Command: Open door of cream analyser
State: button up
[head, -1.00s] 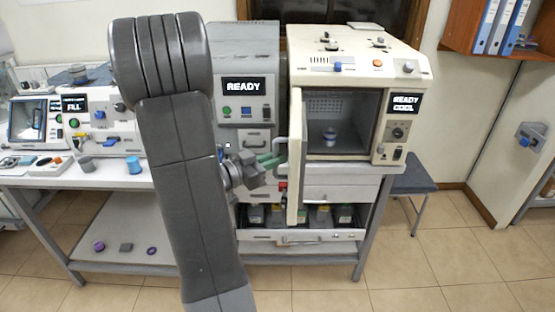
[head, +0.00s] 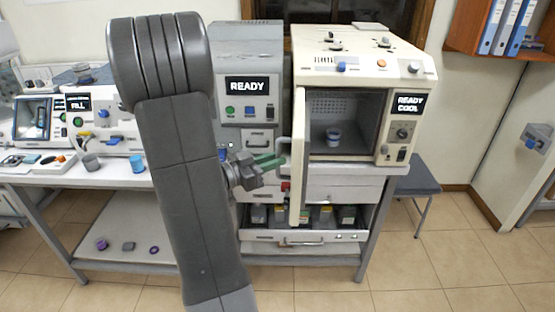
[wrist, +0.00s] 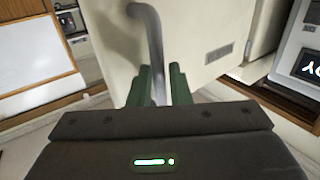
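The cream analyser (head: 360,65) stands right of centre in the head view, with its screen reading READY COOL. Its door (head: 299,190) is swung well out from the chamber towards me, hinged on the left. The chamber (head: 345,110) is exposed, with a small blue-grey cup (head: 333,134) inside. The grey bar handle (head: 284,148) is on the door's left-hand face. My gripper (head: 272,161) has its green fingers around the handle. In the wrist view the handle (wrist: 152,35) runs down between the fingers (wrist: 161,82) and they look closed on it.
A grey READY machine (head: 246,60) stands left of the analyser. Drawers (head: 340,190) and an open tray of bottles (head: 320,237) lie below the door. A stool (head: 415,188) stands at the right. Floor (head: 440,270) in front is clear.

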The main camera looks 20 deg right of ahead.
jog(key=b+v, duration=0.2)
jog(key=v, duration=1)
jog(key=shift+a, duration=0.2)
jog(key=shift+r, duration=0.1)
jog(key=p+x, duration=0.2)
jog(key=x, duration=1.2)
jog(key=shift+s+p, duration=0.1)
jog(key=shift+p, duration=0.2)
